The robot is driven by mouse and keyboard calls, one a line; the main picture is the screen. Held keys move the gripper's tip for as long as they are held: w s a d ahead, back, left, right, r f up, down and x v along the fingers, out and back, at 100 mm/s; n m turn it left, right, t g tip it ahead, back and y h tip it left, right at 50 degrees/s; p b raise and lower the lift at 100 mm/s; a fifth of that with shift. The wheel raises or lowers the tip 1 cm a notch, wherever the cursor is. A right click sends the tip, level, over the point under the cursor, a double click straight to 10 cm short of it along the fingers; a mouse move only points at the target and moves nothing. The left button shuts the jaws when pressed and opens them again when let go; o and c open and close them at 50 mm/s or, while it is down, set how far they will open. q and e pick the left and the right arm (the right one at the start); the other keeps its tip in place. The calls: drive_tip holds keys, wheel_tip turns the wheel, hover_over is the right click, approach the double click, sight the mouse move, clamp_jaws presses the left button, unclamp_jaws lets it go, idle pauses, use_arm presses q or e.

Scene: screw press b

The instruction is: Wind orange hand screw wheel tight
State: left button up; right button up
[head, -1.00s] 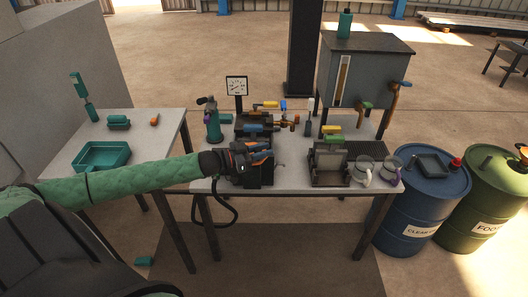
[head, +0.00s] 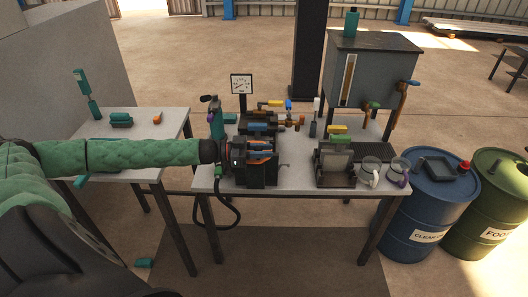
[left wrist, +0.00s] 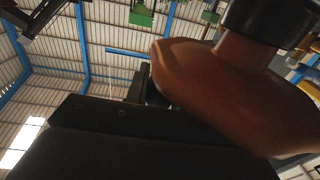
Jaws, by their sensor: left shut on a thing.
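The orange hand screw wheel fills much of the left wrist view as a rounded orange-brown body (left wrist: 225,95), with a short stem running up into a black round part. In the head view, my left gripper (head: 262,152) is at the black press (head: 256,176) on the front left of the middle table. It is shut on the wheel, with bits of orange showing around its fingers. The gripper hides most of the wheel there. My right gripper is not in view.
A dial gauge (head: 241,84) and a teal bottle-shaped tool (head: 216,122) stand close behind the gripper. A grey vise-like fixture (head: 335,168) and mugs (head: 370,172) stand to the right. A blue barrel (head: 425,205) stands beside the table.

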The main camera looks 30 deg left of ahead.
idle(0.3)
use_arm(q)
drive_tip(key=o, duration=1)
drive_tip(key=shift+s+a+f, duration=0.1)
drive_tip(key=shift+a, duration=0.1)
drive_tip(key=shift+s+a, duration=0.2)
drive_tip(key=shift+a, duration=0.15)
drive_tip(key=b+v, duration=0.2)
drive_tip(key=v, duration=0.2)
drive_tip(key=shift+s+a, duration=0.25)
drive_tip(key=shift+a, duration=0.05)
drive_tip(key=shift+v, duration=0.9)
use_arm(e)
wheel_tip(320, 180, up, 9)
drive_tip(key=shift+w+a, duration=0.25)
use_arm(q)
drive_tip(key=shift+a, duration=0.15)
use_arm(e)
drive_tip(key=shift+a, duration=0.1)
